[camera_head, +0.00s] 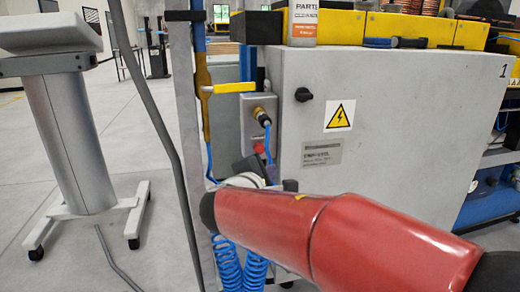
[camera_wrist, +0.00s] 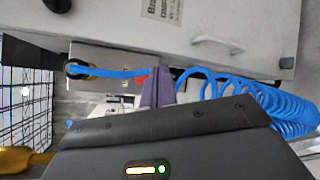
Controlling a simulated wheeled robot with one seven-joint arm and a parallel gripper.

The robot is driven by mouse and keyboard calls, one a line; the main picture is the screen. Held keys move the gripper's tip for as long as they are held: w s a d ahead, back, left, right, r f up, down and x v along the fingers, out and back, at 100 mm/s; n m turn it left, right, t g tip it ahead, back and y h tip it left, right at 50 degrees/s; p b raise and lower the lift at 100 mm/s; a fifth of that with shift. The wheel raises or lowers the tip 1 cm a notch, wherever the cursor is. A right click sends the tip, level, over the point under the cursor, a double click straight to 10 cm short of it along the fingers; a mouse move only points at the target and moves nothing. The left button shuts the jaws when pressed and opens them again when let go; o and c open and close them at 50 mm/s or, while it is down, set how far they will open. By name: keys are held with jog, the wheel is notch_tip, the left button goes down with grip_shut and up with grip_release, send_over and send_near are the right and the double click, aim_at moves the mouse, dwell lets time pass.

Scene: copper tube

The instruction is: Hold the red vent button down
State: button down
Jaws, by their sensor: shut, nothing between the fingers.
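The red vent button (camera_head: 260,148) is on the front of a small grey box (camera_head: 256,118), below a brass fitting (camera_head: 261,116) with a blue hose. In the head view my gripper (camera_head: 250,164) is just below the button, partly hidden by my red arm. I cannot tell whether the tips touch or press the button.
A grey cabinet (camera_head: 390,110) with a black knob stands right of the box. A yellow-handled valve (camera_head: 229,88) sits on the pipe at upper left. Coiled blue hose (camera_head: 240,268) hangs below; it is also close to my gripper in the wrist view (camera_wrist: 235,98).

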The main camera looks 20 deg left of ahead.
aim_at(264, 152)
jog(key=w+a+p, duration=0.2)
jog(key=w+a, duration=0.2)
jog(key=w, duration=0.2)
jog(key=shift+w, duration=0.25)
dwell(1.9)
jog(key=shift+w+a, duration=0.15)
jog(key=shift+w, duration=0.2)
jog(key=shift+w+a, duration=0.3)
jog(key=shift+w, duration=0.15)
dwell(3.0)
jog(key=shift+s, duration=0.1)
dwell(0.5)
jog(key=shift+s+d+b, duration=0.5)
jog(key=shift+s+b, duration=0.1)
jog(key=shift+s, duration=0.1)
